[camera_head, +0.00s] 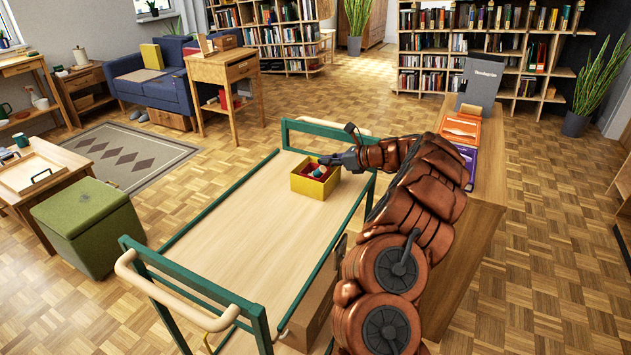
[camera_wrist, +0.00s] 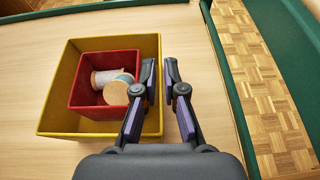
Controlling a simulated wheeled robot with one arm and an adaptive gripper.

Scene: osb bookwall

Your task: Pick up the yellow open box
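The yellow open box (camera_head: 301,185) sits on the pale wooden deck of a green-framed cart, towards its far end. In the wrist view the yellow box (camera_wrist: 62,95) holds a smaller red box (camera_wrist: 104,55) with spools (camera_wrist: 115,92) of thread in it. My gripper (camera_head: 327,160) is at the box's right wall. In the wrist view my gripper (camera_wrist: 159,75) has one finger inside the wall and one outside, with only a narrow gap between them, closed about the wall. The exact contact is hard to see.
The cart deck (camera_head: 250,230) is otherwise clear, with green rails (camera_head: 305,130) at its ends. A wooden table (camera_head: 480,205) with an orange box (camera_head: 460,130) and a grey binder (camera_head: 481,80) stands right. A green pouf (camera_head: 90,225) stands left.

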